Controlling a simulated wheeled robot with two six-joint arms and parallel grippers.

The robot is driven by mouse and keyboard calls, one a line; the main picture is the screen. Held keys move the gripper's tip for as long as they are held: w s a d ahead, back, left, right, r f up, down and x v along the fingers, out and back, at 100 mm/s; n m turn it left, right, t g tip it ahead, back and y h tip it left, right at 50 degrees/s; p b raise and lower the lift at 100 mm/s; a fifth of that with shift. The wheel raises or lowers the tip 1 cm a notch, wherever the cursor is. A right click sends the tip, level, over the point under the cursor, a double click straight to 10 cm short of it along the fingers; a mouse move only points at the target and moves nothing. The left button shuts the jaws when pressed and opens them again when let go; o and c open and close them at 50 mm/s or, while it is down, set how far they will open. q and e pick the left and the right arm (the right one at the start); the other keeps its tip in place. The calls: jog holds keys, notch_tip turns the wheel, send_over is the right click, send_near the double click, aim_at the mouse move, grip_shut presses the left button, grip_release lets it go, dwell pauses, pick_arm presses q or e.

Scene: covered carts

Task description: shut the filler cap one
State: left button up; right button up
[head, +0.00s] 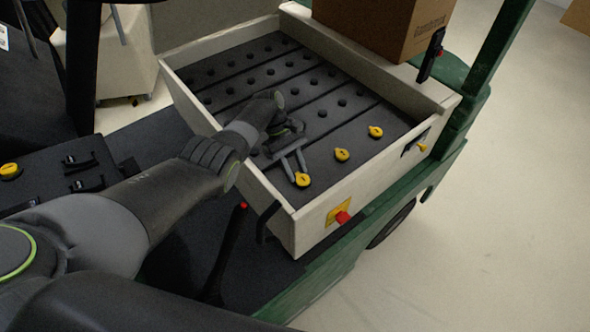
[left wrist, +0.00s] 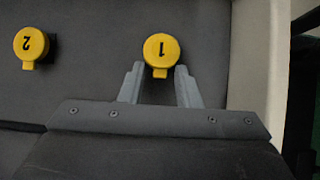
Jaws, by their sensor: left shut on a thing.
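Filler cap one is a round yellow cap (head: 302,180) with a small tab, on the dark deck of the cart tray near its front corner. In the left wrist view the cap (left wrist: 161,48) shows the number 1, upside down in the picture. My left gripper (head: 297,170) reaches over the tray wall and is shut on the cap. In the left wrist view the fingertips (left wrist: 160,70) lie on both sides of the cap's tab. My right gripper is not in view.
Two more yellow caps (head: 342,155) (head: 376,132) sit in line to the right; the nearer is numbered 2 (left wrist: 30,44). Pale tray walls (head: 328,208) surround the deck. A red knob (head: 343,218) sticks out in front. A cardboard box (head: 385,25) stands behind.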

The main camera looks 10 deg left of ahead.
pick_arm(q)
jog(key=shift+f, duration=0.1)
jog(key=o, duration=1)
jog(key=shift+d, duration=0.1)
jog(key=shift+c, duration=0.2)
jog(key=shift+w+a+r, duration=0.2)
jog(key=shift+a+r, duration=0.1)
jog(key=shift+r, duration=0.15)
jog(key=b+v, duration=0.4)
jog(key=v, duration=1.2)
jog(key=shift+r, duration=0.2)
